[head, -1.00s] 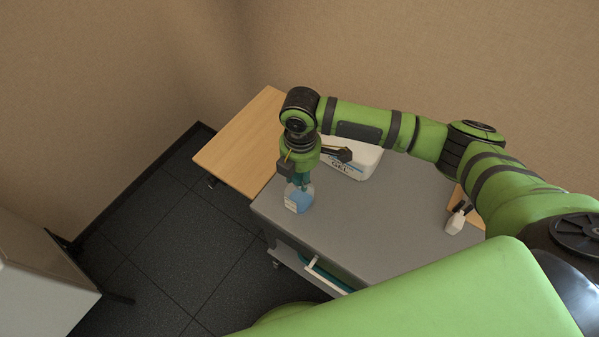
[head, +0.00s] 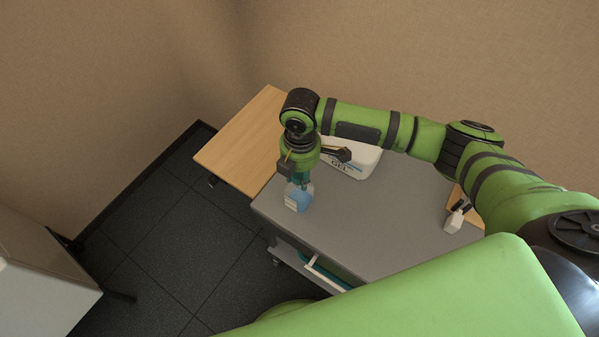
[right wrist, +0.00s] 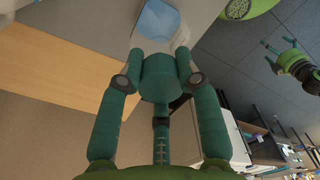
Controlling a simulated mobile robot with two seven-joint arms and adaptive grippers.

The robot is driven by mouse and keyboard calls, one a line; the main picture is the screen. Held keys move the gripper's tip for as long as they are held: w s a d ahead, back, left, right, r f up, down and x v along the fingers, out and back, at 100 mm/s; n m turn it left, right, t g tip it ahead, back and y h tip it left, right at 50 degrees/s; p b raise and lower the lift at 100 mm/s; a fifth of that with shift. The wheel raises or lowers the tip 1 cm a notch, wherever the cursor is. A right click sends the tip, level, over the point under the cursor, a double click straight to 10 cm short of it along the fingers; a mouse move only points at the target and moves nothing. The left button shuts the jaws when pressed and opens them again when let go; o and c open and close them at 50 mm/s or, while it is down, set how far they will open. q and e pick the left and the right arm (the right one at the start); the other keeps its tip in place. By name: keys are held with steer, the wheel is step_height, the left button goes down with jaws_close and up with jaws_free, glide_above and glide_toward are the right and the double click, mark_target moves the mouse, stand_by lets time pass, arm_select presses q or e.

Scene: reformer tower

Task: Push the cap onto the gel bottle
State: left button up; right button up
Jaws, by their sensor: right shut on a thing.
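The gel bottle (head: 299,199) is clear with blue contents and a pale label. It is at the front left corner of the grey cart top (head: 370,225). My right gripper (head: 301,183) points down at the bottle's top, its teal fingers shut. I cannot tell how far the cap is seated.
A small white bottle with a dark top (head: 453,222) is at the right. A wooden table (head: 238,140) adjoins the left side. The middle of the cart top is clear.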

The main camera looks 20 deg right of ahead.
steer(key=shift+f, duration=0.35)
steer(key=o, duration=0.9)
steer(key=shift+c, duration=0.2)
steer(key=shift+r, duration=0.1)
steer(key=shift+r+p, duration=3)
steer(key=shift+p, duration=0.55)
steer(key=shift+f, duration=0.1)
